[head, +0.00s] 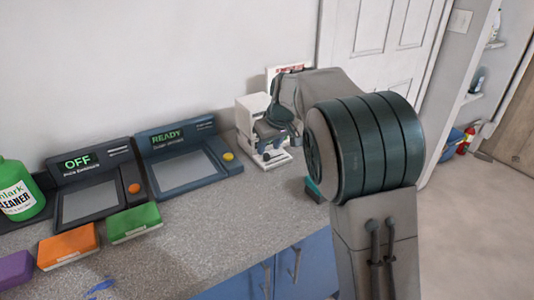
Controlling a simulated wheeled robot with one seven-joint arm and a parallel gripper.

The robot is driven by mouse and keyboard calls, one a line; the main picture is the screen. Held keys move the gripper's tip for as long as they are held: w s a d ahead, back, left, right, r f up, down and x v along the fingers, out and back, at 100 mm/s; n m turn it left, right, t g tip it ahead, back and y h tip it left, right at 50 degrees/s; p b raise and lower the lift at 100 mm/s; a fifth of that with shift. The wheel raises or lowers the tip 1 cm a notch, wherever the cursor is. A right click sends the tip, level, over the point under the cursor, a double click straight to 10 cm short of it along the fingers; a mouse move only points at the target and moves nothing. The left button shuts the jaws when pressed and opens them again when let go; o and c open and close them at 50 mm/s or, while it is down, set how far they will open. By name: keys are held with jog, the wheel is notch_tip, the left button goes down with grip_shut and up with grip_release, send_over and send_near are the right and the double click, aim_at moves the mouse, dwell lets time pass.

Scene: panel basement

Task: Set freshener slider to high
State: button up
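A small white machine (247,119) stands on the counter (215,215) against the wall, near its right end. It may be the freshener, but no label on it is readable. My gripper (279,135) is at the front right of this machine, very close to it. I cannot tell whether they touch. The fingers are small and dark in the head view and partly merged with the machine, so their opening is unclear. No slider can be made out; the machine's right side is hidden behind my gripper and arm.
Left of the machine are a blue panel reading READY (182,168) and a dark panel reading OFF (90,202). Green (134,222), orange (68,246) and purple (14,269) blocks lie in front. A green cleaner bottle (17,190) stands at far left. A teal item (313,189) is near the counter edge.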

aim_at(266, 154)
jog(key=shift+x, duration=1.75)
grip_shut()
